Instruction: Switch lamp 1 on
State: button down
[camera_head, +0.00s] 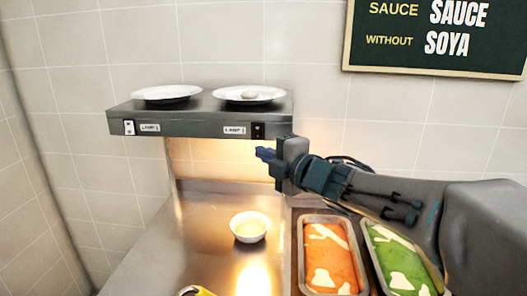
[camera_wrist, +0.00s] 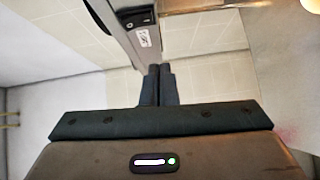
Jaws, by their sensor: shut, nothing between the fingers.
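A dark grey heat-lamp shelf (camera_head: 200,122) is on the tiled wall. Its front edge has a white switch (camera_head: 129,127) with a label (camera_head: 149,127) at the left, and a black switch (camera_head: 258,131) with a label (camera_head: 235,130) at the right. The label numbers are too small to read surely. My gripper (camera_head: 264,154) is shut and empty, just below and near the black switch, apart from it in the picture. In the wrist view the closed fingertips (camera_wrist: 158,70) point toward the shelf front, with the black switch (camera_wrist: 138,20) and its label (camera_wrist: 144,39) beyond. Warm light glows under the shelf.
Two white plates (camera_head: 166,93) (camera_head: 249,94) lie on the shelf, the right one holding a small pale item. Below, a white bowl (camera_head: 250,227) stands on the steel counter (camera_head: 200,235). Orange (camera_head: 328,258) and green (camera_head: 400,262) food trays sit at the right, under my arm.

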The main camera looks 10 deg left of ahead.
jog(key=v, duration=0.8)
jog(key=shift+w+d+f+b, duration=0.2)
jog(key=shift+w+f+b, duration=0.1)
jog(key=shift+f, duration=0.3)
jog(key=d+f+m+t+h, duration=0.1)
jog(key=d+f+m+h, duration=0.4)
jog(key=d+m+h, duration=0.3)
jog(key=d+f+m+h, duration=0.5)
jog(key=d+m, duration=0.3)
jog(key=m, duration=0.1)
jog(key=s+f+m+g, duration=0.4)
jog(key=s+f+m, duration=0.1)
jog(key=s, duration=0.3)
jog(key=s+d+f+m+g, duration=0.1)
jog(key=s+f+m+g, duration=0.4)
jog(key=s+f, duration=0.2)
jog(key=shift+s+d+g, duration=0.3)
jog(key=shift+s, duration=0.75)
